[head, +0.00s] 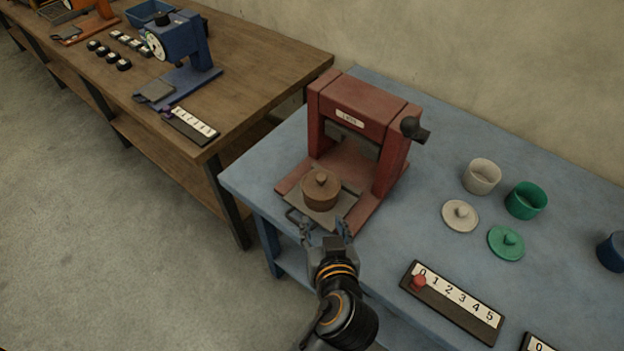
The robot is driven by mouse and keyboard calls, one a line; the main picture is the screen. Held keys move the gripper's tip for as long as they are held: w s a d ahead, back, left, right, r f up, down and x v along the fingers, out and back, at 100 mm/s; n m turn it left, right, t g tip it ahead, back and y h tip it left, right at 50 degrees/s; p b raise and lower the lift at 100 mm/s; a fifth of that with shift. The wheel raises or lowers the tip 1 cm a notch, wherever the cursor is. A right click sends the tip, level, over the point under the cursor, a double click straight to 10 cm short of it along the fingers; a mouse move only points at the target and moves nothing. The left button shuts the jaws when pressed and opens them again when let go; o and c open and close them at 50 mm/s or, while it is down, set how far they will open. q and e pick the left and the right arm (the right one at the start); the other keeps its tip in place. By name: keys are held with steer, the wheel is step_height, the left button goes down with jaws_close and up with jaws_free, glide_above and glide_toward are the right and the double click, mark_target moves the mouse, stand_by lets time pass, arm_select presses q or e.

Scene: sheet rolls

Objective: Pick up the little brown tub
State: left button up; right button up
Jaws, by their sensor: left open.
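The little brown tub (320,196) has its knobbed lid on and stands upright on the grey plate (348,201) at the front of the red press (364,105). My left gripper (322,229) is open and empty, just in front of the plate at the table's near edge. Its fingers point toward the tub but are apart from it in the picture; the exact height gap cannot be told. My right gripper is not in view.
On the blue table (440,130) stand a cream cup (482,177) and a green cup (525,201), with a cream lid (460,215) and a green lid (506,243) nearby. A numbered board (455,303) with a red peg lies at front. A wooden table (250,65) holds a blue machine (180,50).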

arm_select(q)
step_height(320, 180, up, 4)
steer(key=t, duration=0.1)
steer(key=p, duration=0.2)
glide_toward(322, 181)
steer(key=a+r+x, duration=0.1)
steer(key=x, duration=0.4)
steer(key=shift+n, duration=0.3)
steer(key=w, duration=0.1)
steer(key=w+f+p, duration=0.1)
steer(key=w+f, duration=0.1)
steer(key=shift+w+d+f+p, duration=0.2)
steer(key=shift+w+d+p, duration=0.05)
steer(key=shift+w+p, duration=0.15)
steer(key=shift+w+a+f, duration=0.1)
steer(key=shift+w+f, duration=0.1)
steer(key=shift+w, duration=0.1)
steer(key=shift+c, duration=0.2)
jaws_close()
